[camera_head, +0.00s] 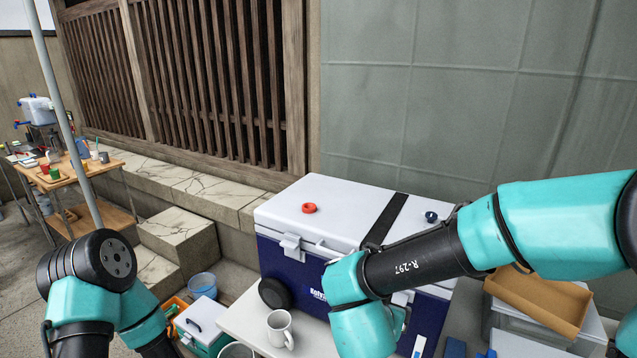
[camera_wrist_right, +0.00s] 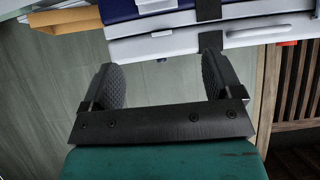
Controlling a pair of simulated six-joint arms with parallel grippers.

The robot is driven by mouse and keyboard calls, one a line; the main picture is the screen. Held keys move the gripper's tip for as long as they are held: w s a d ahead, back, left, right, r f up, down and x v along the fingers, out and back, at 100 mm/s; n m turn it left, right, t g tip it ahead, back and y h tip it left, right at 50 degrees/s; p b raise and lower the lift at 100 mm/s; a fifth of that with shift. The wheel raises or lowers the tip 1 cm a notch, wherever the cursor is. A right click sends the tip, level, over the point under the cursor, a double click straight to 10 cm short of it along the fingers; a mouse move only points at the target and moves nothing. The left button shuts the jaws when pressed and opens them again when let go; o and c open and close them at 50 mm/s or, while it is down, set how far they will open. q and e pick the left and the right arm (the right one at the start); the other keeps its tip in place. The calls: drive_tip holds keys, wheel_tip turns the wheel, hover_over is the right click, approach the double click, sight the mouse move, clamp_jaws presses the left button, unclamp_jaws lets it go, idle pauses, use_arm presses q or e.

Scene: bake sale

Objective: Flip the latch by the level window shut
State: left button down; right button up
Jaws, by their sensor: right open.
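A large cooler with a white lid (camera_head: 345,205) and a dark blue body (camera_head: 275,262) stands against the wall in the head view. One white latch (camera_head: 291,246) sits on its front left, sticking out from the seam. Another pale latch (camera_head: 402,298) is partly hidden by my right arm. A narrow white and blue strip (camera_head: 418,346), perhaps the level window, is on the front below it. In the right wrist view, my right gripper (camera_wrist_right: 162,78) is open and empty, apart from the cooler's lid edge (camera_wrist_right: 160,45). A white latch-like part (camera_wrist_right: 156,5) shows above it. My left gripper is out of view.
A white mug (camera_head: 280,330) stands on a pale table (camera_head: 243,318) before the cooler. A brown tray (camera_head: 540,298) lies at right.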

drive_tip(key=w+d+f+n+g+y, duration=0.1)
drive_tip(key=w+d+f+n+y, duration=0.15)
drive_tip(key=f, duration=0.75)
drive_tip(key=w+d+f+n+y, duration=0.1)
drive_tip(key=d+f+y, duration=0.15)
drive_tip(key=f, duration=0.65)
drive_tip(key=s+d+f+g+y, duration=0.1)
drive_tip(key=s+f+g+y, duration=0.1)
drive_tip(key=s+f+g, duration=0.2)
drive_tip(key=s+f+g+y, duration=0.2)
drive_tip(key=s+f, duration=0.7)
drive_tip(key=f, duration=0.5)
drive_tip(key=shift+s+d+f+n+g, duration=0.35)
drive_tip(key=shift+d+n+g, duration=0.1)
drive_tip(key=shift+g, duration=0.45)
drive_tip(key=shift+w+a, duration=0.1)
drive_tip(key=shift+w, duration=0.05)
